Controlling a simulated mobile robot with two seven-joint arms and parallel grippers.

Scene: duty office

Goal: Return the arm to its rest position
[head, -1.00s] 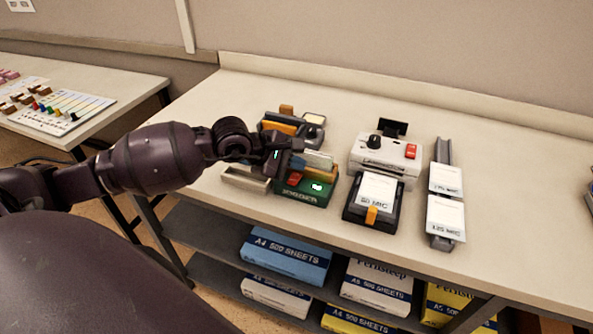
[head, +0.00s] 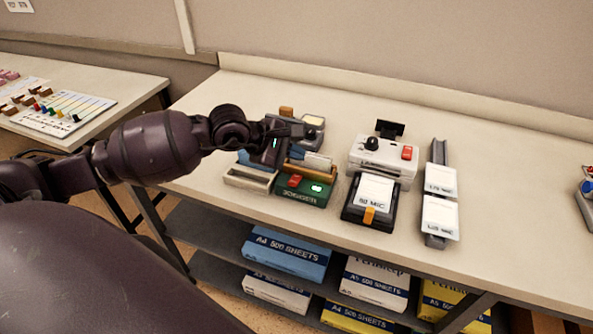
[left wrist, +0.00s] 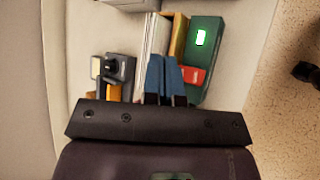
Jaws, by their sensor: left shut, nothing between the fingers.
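My left arm comes in from the left in the head view. Its gripper (head: 266,157) is above the green jogger device (head: 306,192) and the grey tray beside it. In the left wrist view the two blue fingers of the gripper (left wrist: 166,75) lie together, shut, with nothing between them. Below them are the green device (left wrist: 205,60) with its lit display and red switch, and pale sheets standing beside it. The right gripper is not in view.
A white machine (head: 382,157) with a red switch, a black holder (head: 370,200) with a white pad and a grey rail (head: 437,190) with two labelled stacks stand to the right on the table (head: 505,160). Paper packs (head: 285,252) fill the shelf below.

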